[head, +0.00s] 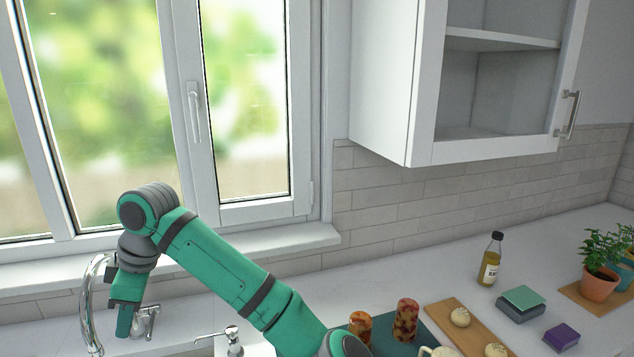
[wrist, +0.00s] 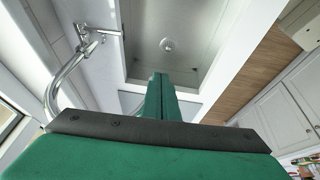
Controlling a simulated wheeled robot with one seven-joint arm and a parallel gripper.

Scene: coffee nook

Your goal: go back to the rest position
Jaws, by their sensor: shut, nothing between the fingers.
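My gripper (head: 124,322) hangs from my green arm at the left of the head view, beside the tap and pointing down. In the wrist view its green fingers (wrist: 160,97) are together with nothing between them. Below the fingers is a sink basin (wrist: 196,62) with a round drain. The chrome tap (wrist: 68,78) curves at the left of the wrist view; it also shows in the head view (head: 88,300).
A soap dispenser (head: 233,341) stands right of the gripper. Jars (head: 405,320), a wooden board (head: 460,325) with buns, a bottle (head: 490,260), sponges (head: 523,298) and potted plants (head: 599,279) stand on the counter. A wall cabinet (head: 385,80) hangs above; the window (head: 245,100) is behind my arm.

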